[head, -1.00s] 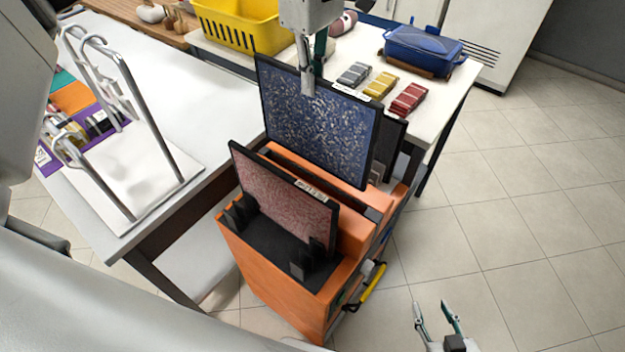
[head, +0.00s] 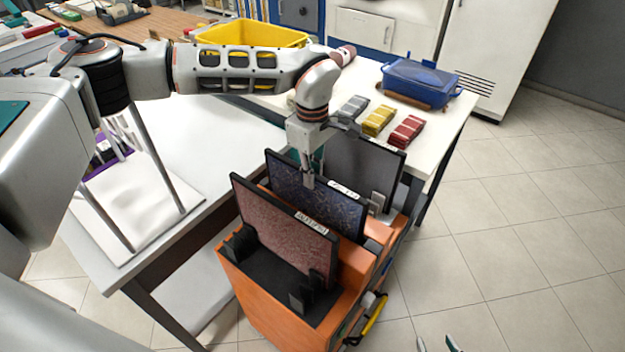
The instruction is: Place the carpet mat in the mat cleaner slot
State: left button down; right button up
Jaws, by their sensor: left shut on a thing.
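The blue speckled carpet mat (head: 290,196) with a dark border stands upright at the middle slot of the orange mat cleaner (head: 245,300). Its lower edge is hidden behind the red mat and the orange housing, so I cannot tell how deep it sits. My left gripper (head: 308,180) is shut on its top edge, beside a white label. A reddish mat (head: 275,228) stands upright in black holders at the cleaner's front. A grey panel (head: 362,168) stands at its back. My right gripper (head: 437,343) is open and empty at the bottom edge, partly cut off.
A white table (head: 190,120) with a metal rack (head: 165,165) stands left of the cleaner. Behind are folded cloths (head: 378,120), a blue bin (head: 422,82) and a yellow basket (head: 250,34). The tiled floor at the right is clear.

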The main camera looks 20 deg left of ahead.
pick_arm(q)
jog(key=shift+f, duration=1)
jog(key=shift+f, duration=0.15)
jog(key=c, duration=2.1)
grip_release()
notch_tip(320, 180, up, 12)
jog(key=shift+r+b, duration=0.15)
jog(key=shift+b, duration=0.25)
